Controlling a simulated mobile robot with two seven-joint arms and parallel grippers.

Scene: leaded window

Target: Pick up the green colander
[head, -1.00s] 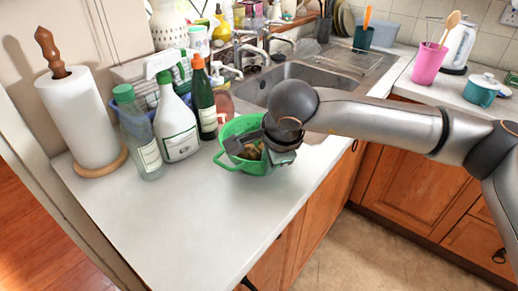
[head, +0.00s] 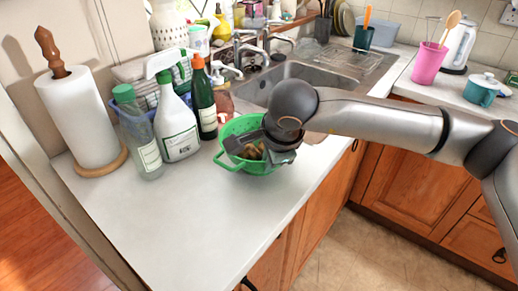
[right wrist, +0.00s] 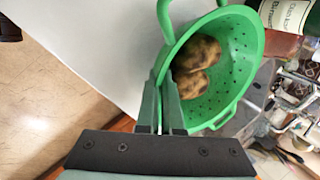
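The green colander (head: 238,127) stands upright on the white counter near its front edge, with brown-yellow potatoes (head: 250,152) inside. My right gripper (head: 262,150) reaches over it from the right and partly hides its rim. In the right wrist view the colander (right wrist: 232,60) fills the upper right, with a loop handle at its left rim. The two fingers of my right gripper (right wrist: 161,95) are close together with the colander's rim between them, one inside and one outside. My left gripper is not in view.
Behind the colander stand a dark green bottle (head: 205,105), a white spray bottle (head: 175,125) and a clear bottle (head: 140,140). A paper towel roll (head: 80,115) is at the left. The sink (head: 315,85) lies behind. The front counter (head: 190,220) is clear.

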